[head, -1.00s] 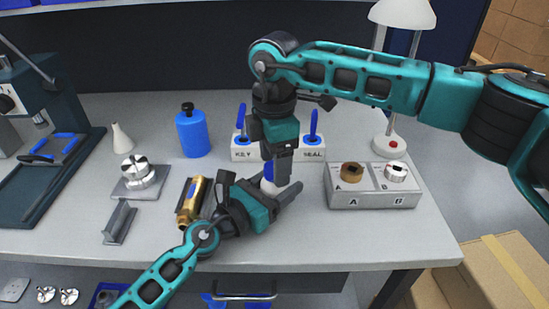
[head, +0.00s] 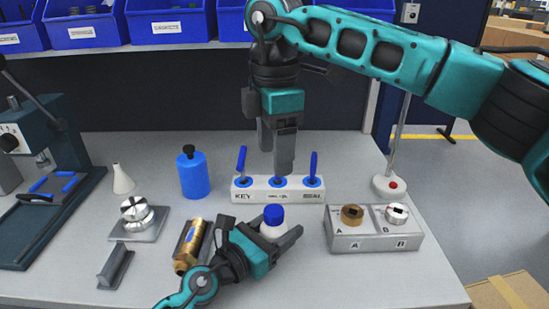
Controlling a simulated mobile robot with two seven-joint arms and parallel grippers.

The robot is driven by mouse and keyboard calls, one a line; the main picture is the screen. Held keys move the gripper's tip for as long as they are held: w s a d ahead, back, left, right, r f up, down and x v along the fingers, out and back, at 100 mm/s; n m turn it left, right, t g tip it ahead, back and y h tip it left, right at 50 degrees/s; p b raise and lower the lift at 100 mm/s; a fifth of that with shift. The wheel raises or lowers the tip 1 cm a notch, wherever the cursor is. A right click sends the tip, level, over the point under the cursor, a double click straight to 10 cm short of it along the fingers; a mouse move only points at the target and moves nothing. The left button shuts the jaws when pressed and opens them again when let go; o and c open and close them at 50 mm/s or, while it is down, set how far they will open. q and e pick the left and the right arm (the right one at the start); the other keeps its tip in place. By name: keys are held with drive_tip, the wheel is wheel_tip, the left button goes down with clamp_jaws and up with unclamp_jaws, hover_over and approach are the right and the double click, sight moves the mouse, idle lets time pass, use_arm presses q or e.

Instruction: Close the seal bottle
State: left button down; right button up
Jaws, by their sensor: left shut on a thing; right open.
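The seal bottle, a small white bottle (head: 273,231), stands near the front middle of the bench with a blue cap (head: 274,214) on top. The cap looks level; how tightly it sits cannot be seen. My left gripper (head: 282,236) is shut on the white body from the front left, and its fingers hide the lower part. My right gripper (head: 275,160) is open and empty, fingers pointing down, above and behind the bottle, clear of the cap.
Behind the bottle is a white rack (head: 262,196) with upright blue-handled tools in its KEY and SEAL places. A grey A/B block (head: 375,242) stands right. A brass cylinder (head: 190,246) lies left, a blue bottle (head: 193,177) behind it. Blue bins (head: 171,22) hang above.

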use_arm(q)
drive_tip(key=shift+c, duration=0.9)
unclamp_jaws()
drive_tip(key=shift+v, duration=3.75)
drive_tip(key=shift+s, duration=0.1)
